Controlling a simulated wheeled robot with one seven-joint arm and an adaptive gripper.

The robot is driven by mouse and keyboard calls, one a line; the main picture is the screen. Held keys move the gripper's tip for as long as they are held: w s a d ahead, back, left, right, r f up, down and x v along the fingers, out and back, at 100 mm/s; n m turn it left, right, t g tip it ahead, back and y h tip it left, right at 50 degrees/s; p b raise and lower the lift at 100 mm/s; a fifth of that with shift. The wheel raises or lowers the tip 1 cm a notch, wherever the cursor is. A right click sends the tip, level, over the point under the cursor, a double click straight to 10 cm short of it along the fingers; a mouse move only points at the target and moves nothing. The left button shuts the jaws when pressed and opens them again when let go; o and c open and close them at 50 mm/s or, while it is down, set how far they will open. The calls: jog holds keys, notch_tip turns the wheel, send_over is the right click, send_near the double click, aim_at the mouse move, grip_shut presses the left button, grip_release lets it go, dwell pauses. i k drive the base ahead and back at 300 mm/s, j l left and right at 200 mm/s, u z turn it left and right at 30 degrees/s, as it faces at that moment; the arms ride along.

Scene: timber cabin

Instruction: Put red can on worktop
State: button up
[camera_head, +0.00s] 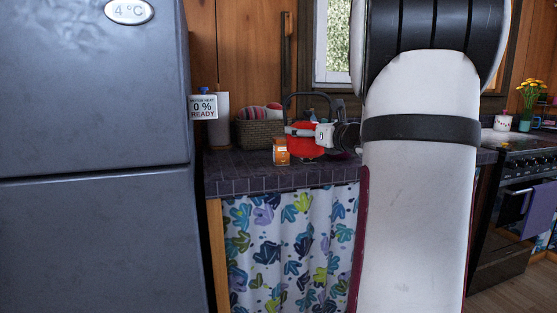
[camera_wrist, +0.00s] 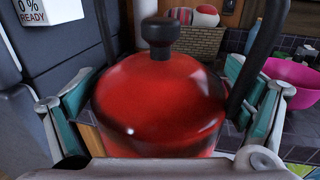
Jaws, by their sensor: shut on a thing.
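The red can (camera_head: 304,147) looks like a round red kettle with a black knob and a tall black handle. In the wrist view the red can (camera_wrist: 160,105) fills the middle, upright, with its lid on. My gripper (camera_wrist: 160,88) has a finger on each side of it and is shut on it. In the head view my gripper (camera_head: 314,131) is at the can, partly hidden by my arm. The can is at the dark tiled worktop (camera_head: 240,183); I cannot tell whether its base touches. Its underside is hidden in the wrist view.
An orange jar (camera_head: 281,152) stands close by the can's front left. A wicker basket (camera_head: 258,134) and paper roll (camera_head: 219,122) are behind. A pink bowl (camera_wrist: 292,76) is to the right. The grey fridge (camera_head: 95,110) bounds the left. The worktop's front left is clear.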

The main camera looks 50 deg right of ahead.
aim_at(244, 165)
jog(key=i, duration=1)
